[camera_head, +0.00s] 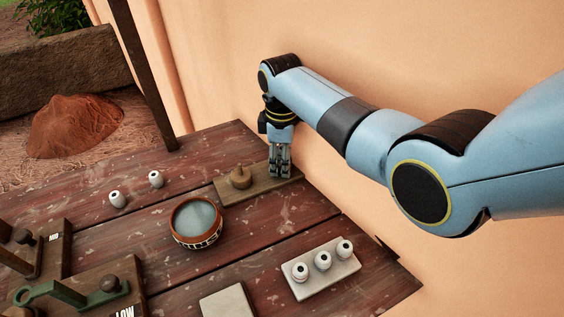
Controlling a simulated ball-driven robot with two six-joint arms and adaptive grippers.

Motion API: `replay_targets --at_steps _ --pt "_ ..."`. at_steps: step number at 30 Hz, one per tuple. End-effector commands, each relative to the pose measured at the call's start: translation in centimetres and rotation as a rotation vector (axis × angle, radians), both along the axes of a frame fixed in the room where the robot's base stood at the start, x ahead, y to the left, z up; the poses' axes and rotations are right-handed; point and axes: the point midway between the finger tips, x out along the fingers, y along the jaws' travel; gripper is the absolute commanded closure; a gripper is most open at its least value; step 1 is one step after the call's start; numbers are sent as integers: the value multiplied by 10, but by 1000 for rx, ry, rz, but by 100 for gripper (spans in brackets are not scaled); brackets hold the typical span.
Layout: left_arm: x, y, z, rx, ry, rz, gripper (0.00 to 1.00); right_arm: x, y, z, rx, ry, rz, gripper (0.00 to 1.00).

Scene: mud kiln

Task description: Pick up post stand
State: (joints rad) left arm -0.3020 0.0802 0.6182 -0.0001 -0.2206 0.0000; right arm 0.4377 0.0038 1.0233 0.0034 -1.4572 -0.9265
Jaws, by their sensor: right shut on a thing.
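The post stand (262,186), a flat wooden board, lies at the far edge of the table by the wall. The fingers hide a little of the board there, and I cannot see the exact contact. My left gripper is out of view.
A bowl with pale liquid (195,221) stands left of centre. A pale block with three white pieces (328,280) is at the right. A green lever fixture (80,295) is at lower left. The wall (380,60) rises close behind my right arm.

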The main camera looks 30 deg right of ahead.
Motion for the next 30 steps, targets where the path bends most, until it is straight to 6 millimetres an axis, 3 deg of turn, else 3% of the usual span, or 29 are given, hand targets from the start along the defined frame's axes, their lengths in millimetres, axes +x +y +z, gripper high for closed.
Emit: replay_targets --at_steps 10,20,30 --pt "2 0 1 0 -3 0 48 0 0 6 -1 -1 0 81" --pt "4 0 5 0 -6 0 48 1 0 40 0 -3 0 81" --pt "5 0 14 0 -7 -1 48 -38 -22 67 -2 -1 -1 81"
